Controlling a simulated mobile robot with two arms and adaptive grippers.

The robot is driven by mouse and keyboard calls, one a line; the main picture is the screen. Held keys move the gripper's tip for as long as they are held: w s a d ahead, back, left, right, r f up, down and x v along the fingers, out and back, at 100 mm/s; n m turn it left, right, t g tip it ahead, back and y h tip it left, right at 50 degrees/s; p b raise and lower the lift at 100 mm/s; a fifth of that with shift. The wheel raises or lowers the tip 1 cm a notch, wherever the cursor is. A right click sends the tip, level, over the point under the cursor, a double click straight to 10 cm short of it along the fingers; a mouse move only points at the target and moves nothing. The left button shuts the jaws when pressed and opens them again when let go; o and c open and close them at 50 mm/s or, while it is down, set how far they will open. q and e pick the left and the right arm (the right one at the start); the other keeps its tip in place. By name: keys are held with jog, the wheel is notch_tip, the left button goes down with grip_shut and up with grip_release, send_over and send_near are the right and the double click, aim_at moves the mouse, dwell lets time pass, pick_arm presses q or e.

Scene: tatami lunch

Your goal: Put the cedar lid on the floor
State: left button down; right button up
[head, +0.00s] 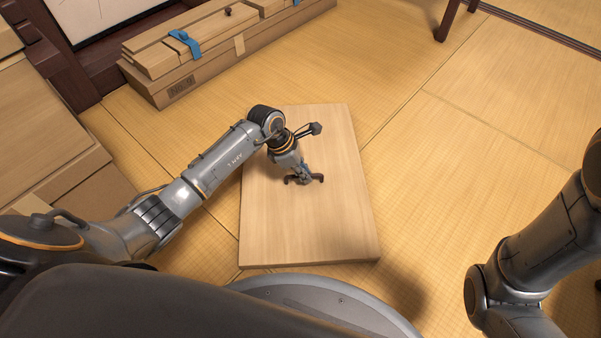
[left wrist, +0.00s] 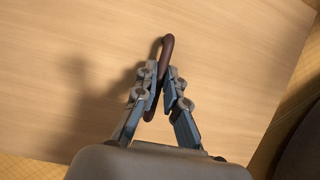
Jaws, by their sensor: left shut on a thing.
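The cedar lid (head: 335,225) is a flat, pale wooden board with a dark handle (head: 319,178) in its middle. It lies level in front of my base, over the tatami; I cannot tell whether its underside touches the floor. My left gripper (head: 302,177) is above the lid and shut on the handle. In the left wrist view, the two fingers (left wrist: 161,88) close on both sides of the dark handle (left wrist: 168,45), with the lid's surface (left wrist: 225,45) beneath. My right gripper is out of view; only part of my right arm shows.
A long wooden box (head: 215,58) with a blue clasp (head: 185,42) stands at the back left. More wooden boxes (head: 45,140) stand at the far left. A dark furniture leg (head: 447,20) is at the top right. The tatami floor (head: 455,150) right of the lid is clear.

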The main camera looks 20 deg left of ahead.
pick_arm(q)
jog(key=shift+r, duration=0.15)
jog(key=c, duration=1.4)
grip_release()
jog(key=p+v, duration=0.7)
jog(key=v, duration=0.5)
jog(key=shift+s+p, duration=0.1)
jog(key=shift+p, duration=0.2)
